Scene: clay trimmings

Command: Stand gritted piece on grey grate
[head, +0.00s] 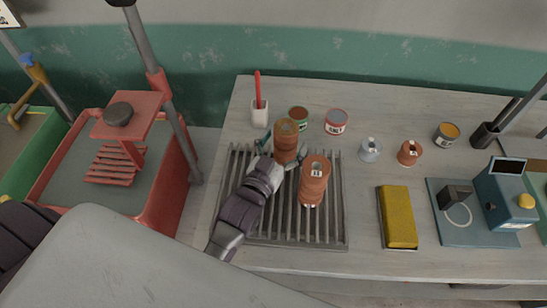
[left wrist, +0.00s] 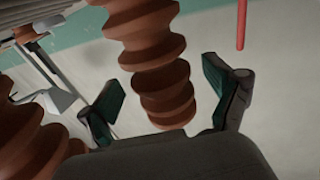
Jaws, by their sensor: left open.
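Two ribbed reddish-brown clay pieces stand upright at the grey grate (head: 331,229). The back piece (head: 287,128) has a plain brown top and stands at the grate's back edge. I cannot tell by surface which is gritted. My left gripper (head: 283,150) is open, its fingers on either side of the back piece. In the left wrist view that piece (left wrist: 152,50) lies between the spread fingers with gaps visible, and the other piece (left wrist: 30,145) is at the left. My right gripper is not in view.
To the right are small labelled pots, a yellow block (head: 398,217) and a blue device (head: 505,195). A red cart (head: 160,200) stands left.

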